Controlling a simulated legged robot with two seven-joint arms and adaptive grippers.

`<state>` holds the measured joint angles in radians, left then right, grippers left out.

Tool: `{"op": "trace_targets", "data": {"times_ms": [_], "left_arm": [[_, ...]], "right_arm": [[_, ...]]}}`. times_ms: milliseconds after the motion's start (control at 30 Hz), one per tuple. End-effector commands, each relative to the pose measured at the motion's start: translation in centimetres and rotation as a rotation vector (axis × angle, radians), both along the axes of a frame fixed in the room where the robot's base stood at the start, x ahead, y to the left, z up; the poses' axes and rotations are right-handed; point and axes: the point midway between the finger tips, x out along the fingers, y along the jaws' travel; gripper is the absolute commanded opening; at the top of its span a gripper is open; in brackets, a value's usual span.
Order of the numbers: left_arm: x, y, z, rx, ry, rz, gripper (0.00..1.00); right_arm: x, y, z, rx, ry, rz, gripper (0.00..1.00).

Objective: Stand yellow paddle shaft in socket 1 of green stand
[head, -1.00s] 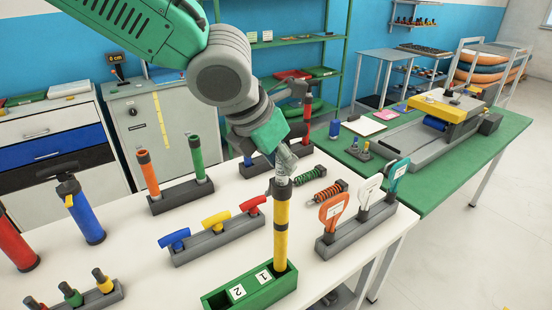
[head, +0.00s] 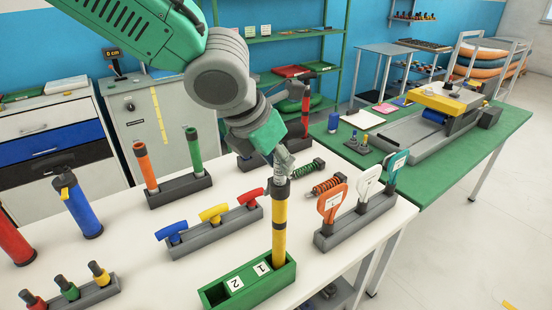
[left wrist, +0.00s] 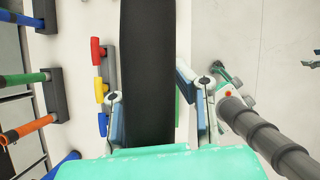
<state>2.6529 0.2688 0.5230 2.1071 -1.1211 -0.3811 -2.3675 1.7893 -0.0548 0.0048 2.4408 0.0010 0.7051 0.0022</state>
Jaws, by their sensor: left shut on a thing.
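The yellow paddle shaft (head: 280,210) has black bands and a black upper end. It stands nearly upright in the head view. My left gripper (head: 281,176) is shut on its upper end; in the left wrist view the black part of the shaft (left wrist: 147,75) runs between the fingers. The green stand (head: 250,283) lies at the front of the white table, with labels 1 and 2 on top. The shaft's lower end is at the socket beside label 1, and its tip is hidden by the stand wall. How deep it sits I cannot tell. My right gripper is not in view.
A grey rack of blue, yellow and red T-handles (head: 213,214) stands behind the stand. A rack of numbered paddle-shaped pieces (head: 366,205) is to the right. Orange and green tubes (head: 193,148) stand farther back. Bare white table lies around the stand.

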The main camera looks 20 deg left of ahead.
Motion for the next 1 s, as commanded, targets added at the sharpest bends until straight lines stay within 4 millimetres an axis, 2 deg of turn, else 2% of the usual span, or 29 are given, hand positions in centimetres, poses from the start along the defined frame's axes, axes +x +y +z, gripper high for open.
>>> {"op": "trace_targets", "data": {"times_ms": [1000], "left_arm": [[0.0, 0.2, -2.6, -0.003, 0.0, 0.001, 0.0]], "right_arm": [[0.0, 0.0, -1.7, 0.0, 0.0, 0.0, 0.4]]}}
